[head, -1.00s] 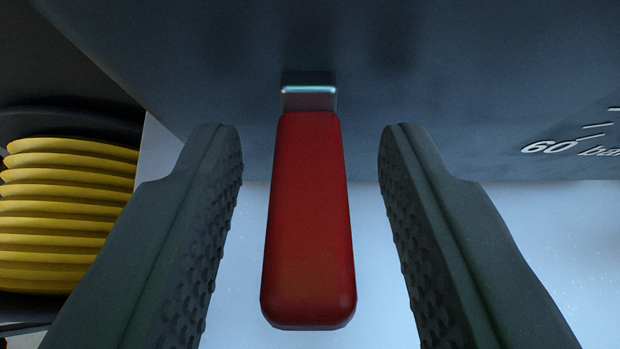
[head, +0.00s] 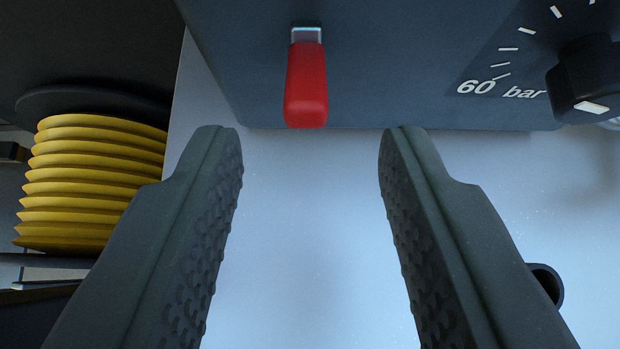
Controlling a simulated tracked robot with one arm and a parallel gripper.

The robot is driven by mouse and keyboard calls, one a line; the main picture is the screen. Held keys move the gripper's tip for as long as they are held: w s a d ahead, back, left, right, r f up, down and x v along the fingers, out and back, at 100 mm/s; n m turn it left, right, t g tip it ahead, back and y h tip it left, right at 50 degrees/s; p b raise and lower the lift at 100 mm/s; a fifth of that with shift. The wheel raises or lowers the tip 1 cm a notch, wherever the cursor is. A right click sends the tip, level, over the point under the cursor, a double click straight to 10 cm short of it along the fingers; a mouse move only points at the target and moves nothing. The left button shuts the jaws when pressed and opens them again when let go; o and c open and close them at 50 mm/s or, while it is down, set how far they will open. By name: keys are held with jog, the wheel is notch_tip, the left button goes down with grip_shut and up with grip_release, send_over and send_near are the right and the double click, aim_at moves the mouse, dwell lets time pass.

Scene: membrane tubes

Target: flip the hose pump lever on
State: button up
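The red lever (head: 306,85) hangs down from a metal stub on the front of a dark blue-grey box (head: 400,60). The lever points downward in the picture, its tip near the box's lower edge. My gripper (head: 310,140) is open and empty. Its two dark textured fingers stand on either side, wide apart. The lever shows beyond the fingertips, centred between them, and neither finger touches it.
A black knob (head: 588,78) with a dial marked "60 bar" sits on the box at the right. A dark tube end (head: 546,284) shows behind the right finger. The pale surface between the fingers is clear.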

jog(key=b+v, duration=0.1)
jog(key=v, duration=0.5)
jog(key=shift+s, duration=0.25)
jog(key=shift+r, duration=0.15)
